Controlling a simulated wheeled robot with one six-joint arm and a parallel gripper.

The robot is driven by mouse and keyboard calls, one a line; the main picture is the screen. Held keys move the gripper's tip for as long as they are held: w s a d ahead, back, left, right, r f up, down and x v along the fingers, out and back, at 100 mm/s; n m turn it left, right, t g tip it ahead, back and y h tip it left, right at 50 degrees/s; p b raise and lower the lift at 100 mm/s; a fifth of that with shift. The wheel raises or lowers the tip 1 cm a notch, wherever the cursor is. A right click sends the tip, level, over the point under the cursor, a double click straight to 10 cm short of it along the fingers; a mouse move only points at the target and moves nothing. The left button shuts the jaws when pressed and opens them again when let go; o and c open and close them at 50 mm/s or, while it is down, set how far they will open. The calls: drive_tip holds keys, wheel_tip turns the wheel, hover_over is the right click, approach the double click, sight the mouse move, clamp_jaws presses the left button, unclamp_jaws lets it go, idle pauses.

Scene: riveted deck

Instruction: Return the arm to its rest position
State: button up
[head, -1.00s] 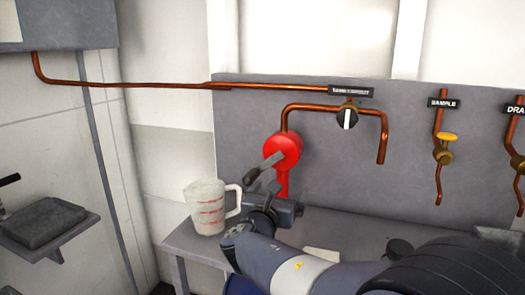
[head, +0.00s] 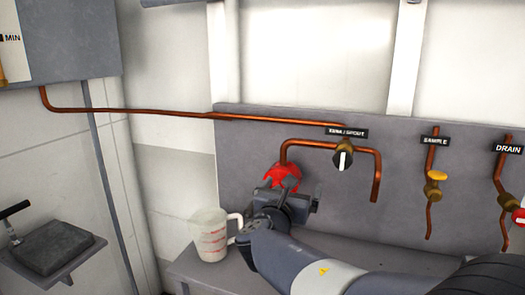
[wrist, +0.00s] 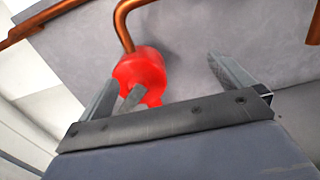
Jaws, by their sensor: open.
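My gripper (head: 291,184) is in front of the grey panel, before the red round pump body (head: 284,173), and partly hides it in the head view. In the wrist view my gripper (wrist: 170,85) has its two fingers wide apart with nothing between them in its grasp. The red body (wrist: 139,72) with its grey lever shows beyond the fingers, close to the left one; whether they touch I cannot tell. My arm reaches in from the lower right of the head view.
A clear measuring jug (head: 209,236) with red marks stands on the grey bench (head: 190,268) just left of my gripper. A small shelf (head: 50,250) is at left.

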drive_tip(key=shift+w+a+r+p, duration=0.2)
drive_tip(key=shift+a+r+p, duration=0.3)
drive_tip(key=shift+r, duration=0.25)
